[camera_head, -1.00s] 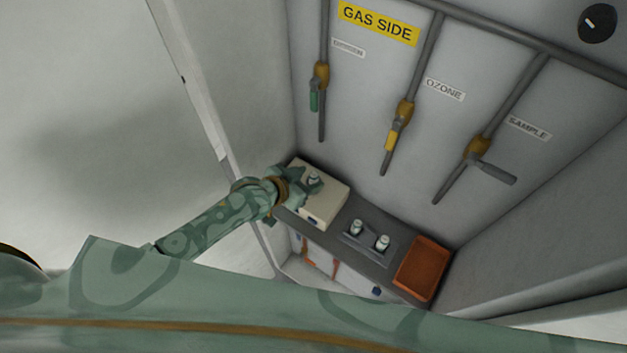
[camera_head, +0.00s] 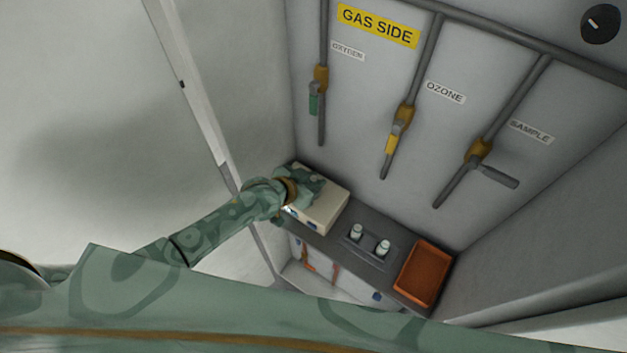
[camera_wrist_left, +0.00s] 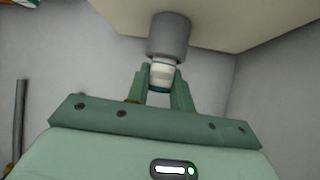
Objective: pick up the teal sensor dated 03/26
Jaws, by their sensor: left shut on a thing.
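My left gripper (camera_head: 318,186) is over the cream box (camera_head: 325,212) at the left of the counter. In the left wrist view my left gripper (camera_wrist_left: 160,84) is shut on a small white sensor (camera_wrist_left: 161,72) with teal bands. One end of the sensor meets a grey cylinder (camera_wrist_left: 169,35) on a cream surface; I cannot tell how firmly they are joined. No date is legible. In the head view the gripper hides this sensor. Two whitish cylinders, one on the left (camera_head: 356,231) and one on the right (camera_head: 382,247), stand in a dark holder. My right gripper is not in view.
An orange tray (camera_head: 426,272) stands at the counter's right end. The dark counter (camera_head: 343,243) has little bare room. Pipes with an oxygen valve (camera_head: 314,100), an ozone valve (camera_head: 396,128) and a sample valve (camera_head: 490,172) hang on the wall behind.

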